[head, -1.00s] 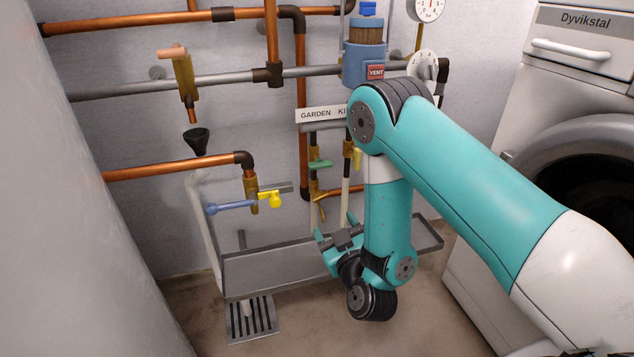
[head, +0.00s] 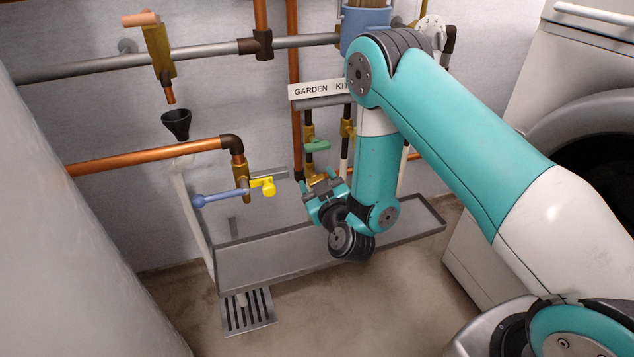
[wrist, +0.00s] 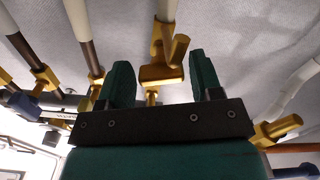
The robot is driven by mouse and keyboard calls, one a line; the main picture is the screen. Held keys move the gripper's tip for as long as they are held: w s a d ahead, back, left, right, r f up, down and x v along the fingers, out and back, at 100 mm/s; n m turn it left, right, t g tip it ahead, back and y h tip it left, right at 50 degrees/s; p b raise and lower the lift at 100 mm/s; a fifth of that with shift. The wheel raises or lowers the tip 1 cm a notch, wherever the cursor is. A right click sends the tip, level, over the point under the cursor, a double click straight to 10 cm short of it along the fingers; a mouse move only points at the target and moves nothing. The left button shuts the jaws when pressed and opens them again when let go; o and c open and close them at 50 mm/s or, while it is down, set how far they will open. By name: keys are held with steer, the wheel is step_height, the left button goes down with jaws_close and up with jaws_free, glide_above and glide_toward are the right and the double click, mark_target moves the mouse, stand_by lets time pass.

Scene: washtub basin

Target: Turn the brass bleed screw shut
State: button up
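A brass fitting with a small angled stub (head: 318,183) sits low on the pipe under the GARDEN label in the head view, partly hidden by my gripper. In the wrist view a brass body (wrist: 160,74) with a slanted round stub shows between and beyond my fingers, below a pale pipe. I cannot tell for sure which part is the bleed screw. My gripper (head: 325,187) is just in front of that fitting, fingers pointing up. In the wrist view my gripper (wrist: 160,64) is open, its two green fingers apart with no object visibly gripped.
A green handle (head: 317,147) is just above my gripper. A yellow handle (head: 264,187) and blue lever (head: 222,196) are to its left. A grey trough (head: 290,263) lies below. A GARDEN/KITCHEN sign (head: 312,91), partly hidden, is above. A washing machine (head: 590,140) stands right.

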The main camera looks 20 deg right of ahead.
steer(key=c, duration=0.6)
steer(key=shift+r+m+p, duration=0.15)
steer(key=shift+m+p, duration=0.75)
steer(key=shift+m, duration=0.1)
steer(key=shift+m+p, duration=0.4)
steer(key=shift+m, duration=0.7)
steer(key=o, duration=0.9)
steer(key=shift+s, duration=0.15)
